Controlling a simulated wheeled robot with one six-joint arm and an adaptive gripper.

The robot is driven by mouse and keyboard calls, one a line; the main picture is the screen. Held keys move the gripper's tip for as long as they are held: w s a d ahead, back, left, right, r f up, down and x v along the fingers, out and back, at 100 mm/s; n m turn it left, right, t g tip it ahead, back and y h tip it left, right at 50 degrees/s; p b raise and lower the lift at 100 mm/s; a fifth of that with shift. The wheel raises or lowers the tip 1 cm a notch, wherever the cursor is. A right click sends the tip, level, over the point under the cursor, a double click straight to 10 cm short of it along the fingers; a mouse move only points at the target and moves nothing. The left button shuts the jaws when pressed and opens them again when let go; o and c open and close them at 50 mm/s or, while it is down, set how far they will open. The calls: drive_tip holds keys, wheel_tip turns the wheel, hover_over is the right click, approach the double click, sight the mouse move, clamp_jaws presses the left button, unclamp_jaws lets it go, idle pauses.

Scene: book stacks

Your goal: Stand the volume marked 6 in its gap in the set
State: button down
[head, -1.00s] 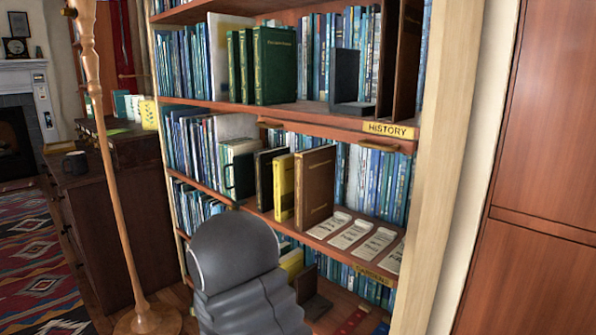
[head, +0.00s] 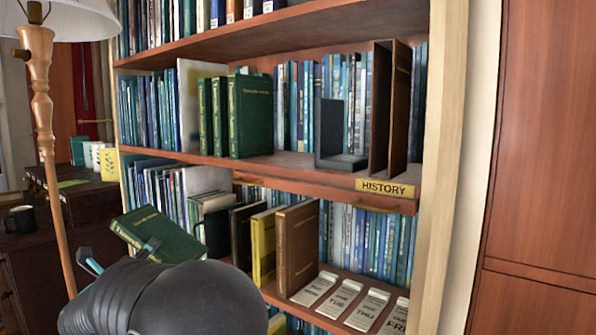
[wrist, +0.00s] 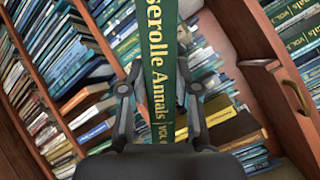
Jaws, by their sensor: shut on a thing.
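The held green volume (head: 165,236) is tilted, left of the lower shelf in the head view. Its spine (wrist: 160,75) reads "serolle Annals" and "VOL" in the wrist view; the number is cut off by my gripper. My gripper (head: 120,256) is shut on this book, with a finger on each side of the spine in the wrist view (wrist: 160,88). Matching green volumes (head: 250,116) stand upright on the shelf above, right of and higher than the held book. Bare shelf shows between them and a grey bookend (head: 343,160).
Brown upright panels or books (head: 400,108) stand right of the bookend, above a "HISTORY" label (head: 385,188). The lower shelf holds a yellow book (head: 263,248), a brown book (head: 298,247) and several cards (head: 342,298). A floor lamp pole (head: 45,130) stands at left.

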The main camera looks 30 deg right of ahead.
drive_tip(key=r+m, duration=0.1)
drive_tip(key=r, duration=0.2)
drive_tip(key=r+g+h, duration=0.1)
drive_tip(key=r, duration=0.2)
drive_tip(key=r+m+h, duration=0.1)
drive_tip(key=r, duration=0.2)
drive_tip(key=shift+w+a+r+m, duration=0.1)
drive_tip(key=shift+a+r+m, duration=0.1)
drive_tip(key=shift+r+m, duration=0.1)
drive_tip(key=s+d+r+m+g+h, duration=0.25)
drive_tip(key=s+r+m, duration=0.2)
drive_tip(key=r, duration=0.45)
drive_tip(key=s+d+r+m+g+h, duration=0.2)
drive_tip(key=s+r+m+g, duration=0.15)
drive_tip(key=r+m, duration=0.45)
drive_tip(key=s+d+r+m+g+h, duration=0.2)
drive_tip(key=s+d+r+m, duration=0.15)
drive_tip(key=r, duration=0.75)
drive_tip(key=f+x, duration=0.2)
drive_tip(key=x, duration=0.7)
drive_tip(key=d+f+x, duration=0.1)
drive_tip(key=f+x, duration=0.1)
drive_tip(key=x, duration=0.7)
wheel_tip(320, 180, down, 7)
drive_tip(key=b, duration=0.1)
drive_tip(key=shift+w, duration=0.15)
